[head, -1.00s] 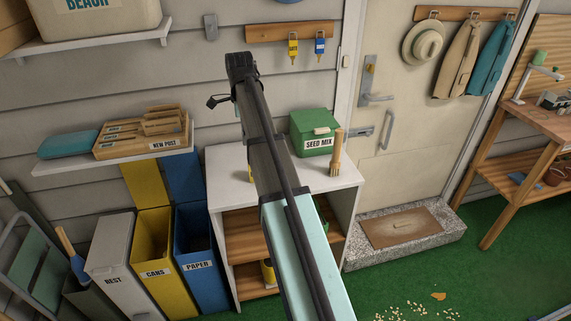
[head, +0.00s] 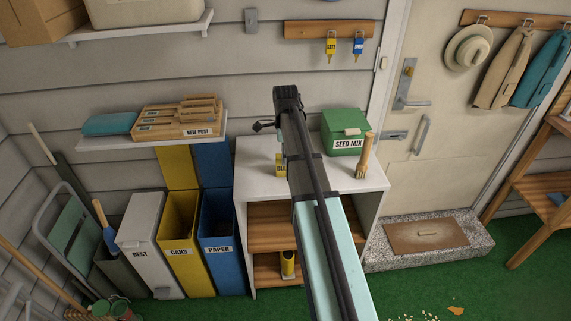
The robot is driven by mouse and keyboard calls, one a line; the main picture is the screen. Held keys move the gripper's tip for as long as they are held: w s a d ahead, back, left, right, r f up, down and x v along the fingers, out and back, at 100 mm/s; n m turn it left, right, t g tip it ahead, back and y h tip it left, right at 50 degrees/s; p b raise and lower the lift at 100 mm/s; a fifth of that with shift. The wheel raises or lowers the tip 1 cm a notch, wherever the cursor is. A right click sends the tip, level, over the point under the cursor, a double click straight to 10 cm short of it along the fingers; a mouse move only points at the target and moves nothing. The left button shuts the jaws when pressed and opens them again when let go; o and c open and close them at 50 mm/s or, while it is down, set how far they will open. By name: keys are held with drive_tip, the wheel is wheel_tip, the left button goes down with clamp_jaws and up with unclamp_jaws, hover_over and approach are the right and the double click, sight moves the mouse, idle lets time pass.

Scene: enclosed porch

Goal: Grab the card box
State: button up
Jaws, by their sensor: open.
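A brown cardboard box (head: 40,18) stands at the far left of the upper shelf, cut off by the top edge of the head view. I take it as the card box; no label on it shows. My arm rises through the middle of the view. A small dark hooked part, seemingly my gripper (head: 262,127), sticks out left of the arm's dark far end, well to the right of and lower than the box. The rest of the gripper is hidden behind the arm. It is open, with nothing seen in it, and apart from the box.
A pale bin (head: 145,12) stands right of the box on the shelf (head: 185,29). A lower shelf (head: 218,127) holds a wooden post tray (head: 165,126). A white cabinet (head: 262,150) bears a green seed box (head: 345,128) and a brush (head: 366,155). Several bins stand at left below.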

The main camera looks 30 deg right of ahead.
drive_tip(key=shift+s+f+p, duration=0.1)
drive_tip(key=shift+f+p, duration=0.9)
drive_tip(key=shift+f, duration=1.9)
drive_tip(key=c, duration=0.9)
